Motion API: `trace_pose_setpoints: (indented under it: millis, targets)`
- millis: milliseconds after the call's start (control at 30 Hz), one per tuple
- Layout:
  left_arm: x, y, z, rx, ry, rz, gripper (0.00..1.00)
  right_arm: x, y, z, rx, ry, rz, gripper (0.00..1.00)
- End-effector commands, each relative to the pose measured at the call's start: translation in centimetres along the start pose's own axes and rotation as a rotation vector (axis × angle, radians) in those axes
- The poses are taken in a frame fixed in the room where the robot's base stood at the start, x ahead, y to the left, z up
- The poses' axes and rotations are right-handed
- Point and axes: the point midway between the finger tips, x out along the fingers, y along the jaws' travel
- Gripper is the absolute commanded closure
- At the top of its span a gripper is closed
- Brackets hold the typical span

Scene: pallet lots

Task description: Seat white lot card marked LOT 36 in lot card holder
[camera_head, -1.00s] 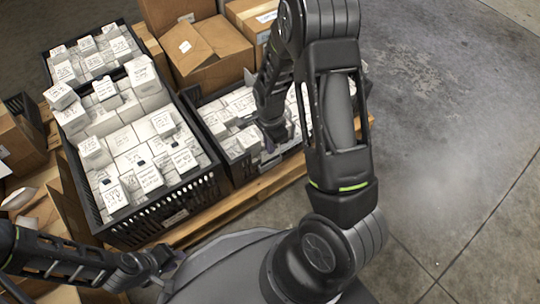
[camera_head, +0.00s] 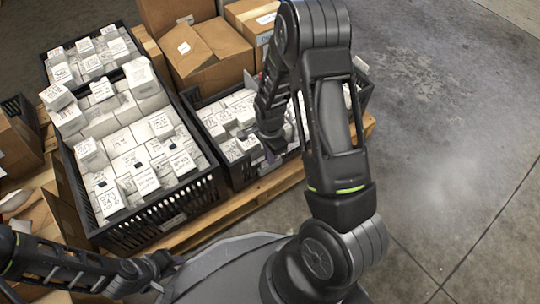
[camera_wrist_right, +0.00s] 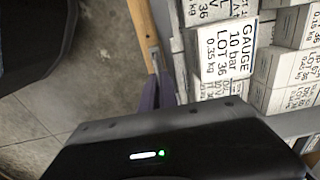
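My right gripper (camera_head: 272,147) is low at the front wall of the right black crate (camera_head: 245,176). In the right wrist view its purple fingers (camera_wrist_right: 158,92) are close together beside the crate's edge, seen nearly edge-on; what lies between them is not clear. A small pale piece (camera_head: 269,161) shows just below the gripper in the head view; I cannot tell whether it is the lot card or the holder. No writing on a card is readable. My left gripper (camera_head: 168,266) is at the lower left, away from the crates; its fingers are too small to read.
The left black crate (camera_head: 150,232) is full of white boxes and has a pale label (camera_head: 172,221) on its front. Boxes marked LOT 36 (camera_wrist_right: 228,50) stand beside my right gripper. Cardboard boxes (camera_head: 205,55) are behind. The floor at right is clear.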

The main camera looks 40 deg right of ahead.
Motion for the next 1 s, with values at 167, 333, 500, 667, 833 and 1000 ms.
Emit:
trace_pose_setpoints:
  millis: [167, 333, 500, 667, 833, 1000]
  targets:
    - [0.0, 0.0, 0.0, 0.000, 0.000, 0.000, 0.75, 0.1, 0.0, 0.0, 0.000, 0.000, 0.000, 0.84]
    - [0.0, 0.0, 0.0, 0.000, -0.001, 0.000, 0.75, 0.1, 0.0, 0.0, 0.000, 0.000, 0.000, 0.75]
    - [0.0, 0.0, 0.0, 0.000, -0.001, 0.000, 0.75, 0.1, 0.0, 0.0, 0.000, 0.000, 0.000, 0.75]
    - [-0.4, 0.1, 0.0, 0.000, -0.001, 0.000, 0.75, -0.7, 0.0, 0.0, -0.001, 0.000, -0.001, 0.75]
    - [-1.6, 0.5, 0.1, 0.001, -0.006, -0.001, 0.75, -3.1, -0.1, 0.0, -0.001, 0.001, -0.003, 0.75]
    - [-3.3, 1.0, 0.2, 0.002, -0.014, 0.000, 0.75, -6.7, -0.1, 0.0, -0.001, 0.000, -0.003, 0.75]
